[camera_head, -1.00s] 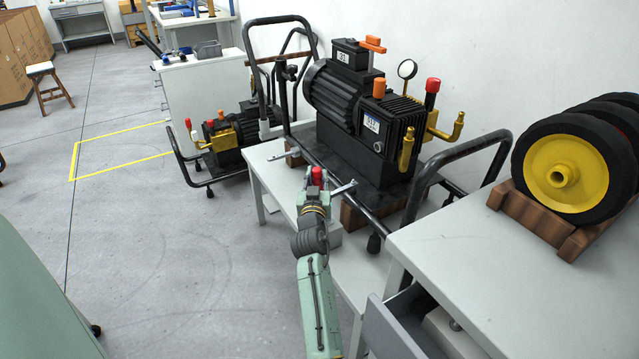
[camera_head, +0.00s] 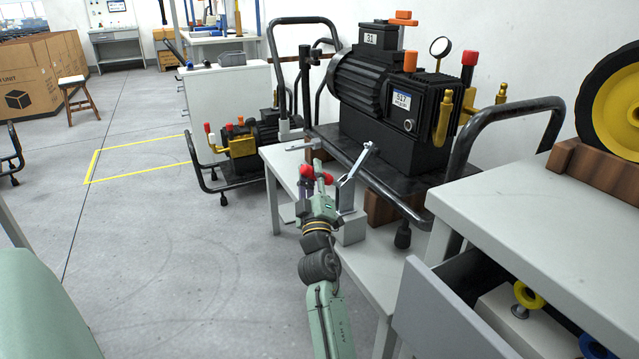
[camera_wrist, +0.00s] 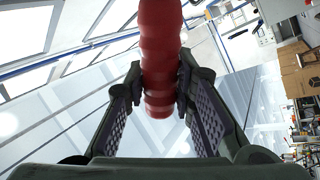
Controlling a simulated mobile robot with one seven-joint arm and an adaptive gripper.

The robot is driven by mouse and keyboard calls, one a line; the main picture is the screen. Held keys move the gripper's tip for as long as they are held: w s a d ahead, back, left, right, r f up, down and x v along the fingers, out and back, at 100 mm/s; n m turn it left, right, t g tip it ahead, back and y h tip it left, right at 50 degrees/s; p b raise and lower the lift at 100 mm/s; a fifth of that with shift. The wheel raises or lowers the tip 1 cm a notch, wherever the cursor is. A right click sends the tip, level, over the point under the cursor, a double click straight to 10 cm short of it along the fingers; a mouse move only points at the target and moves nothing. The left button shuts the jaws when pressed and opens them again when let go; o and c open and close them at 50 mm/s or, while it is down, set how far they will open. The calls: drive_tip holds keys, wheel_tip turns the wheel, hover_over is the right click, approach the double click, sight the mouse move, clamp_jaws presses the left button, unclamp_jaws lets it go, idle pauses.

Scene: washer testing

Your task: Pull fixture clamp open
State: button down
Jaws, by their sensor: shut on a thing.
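The fixture clamp has a ribbed red handle (camera_wrist: 160,60), which stands between the two padded fingers of my gripper (camera_wrist: 158,92) in the wrist view. My gripper (camera_head: 317,188) is shut on it. In the head view the red handle (camera_head: 307,172) shows at my gripper's tip, with more red beside it. A grey metal clamp arm (camera_head: 355,165) slants up to the right of my gripper, over a light grey fixture block (camera_head: 351,228). My gripper and wrist hide the clamp's pivot and the lower handle.
A black pump (camera_head: 405,110) sits on a cart (camera_head: 415,182) behind the clamp. At right is a grey table (camera_head: 540,205) with an open drawer (camera_head: 440,315) near my arm. A black tube handle (camera_head: 490,135) rises between. Open floor (camera_head: 190,260) lies to the left.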

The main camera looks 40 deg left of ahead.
drive_tip(key=shift+s+a+f+n+g+y+b, duration=0.1)
drive_tip(key=shift+s+f+n+g+y+b, duration=0.15)
drive_tip(key=shift+f+n+g+y+b, duration=0.6)
drive_tip(key=shift+s+a+f+n+g+y+b, duration=0.15)
drive_tip(key=shift+s+f+n+y+b, duration=0.15)
drive_tip(key=shift+n, duration=1.1)
drive_tip(key=shift+s+a+f+n+g+y+b, duration=0.15)
drive_tip(key=shift+f+n+g+y+b, duration=0.45)
drive_tip(key=shift+n, duration=0.55)
drive_tip(key=c, duration=1.3)
unclamp_jaws()
drive_tip(key=shift+c, duration=0.2)
drive_tip(key=shift+d+r, duration=0.1)
wheel_tip(320, 180, up, 10)
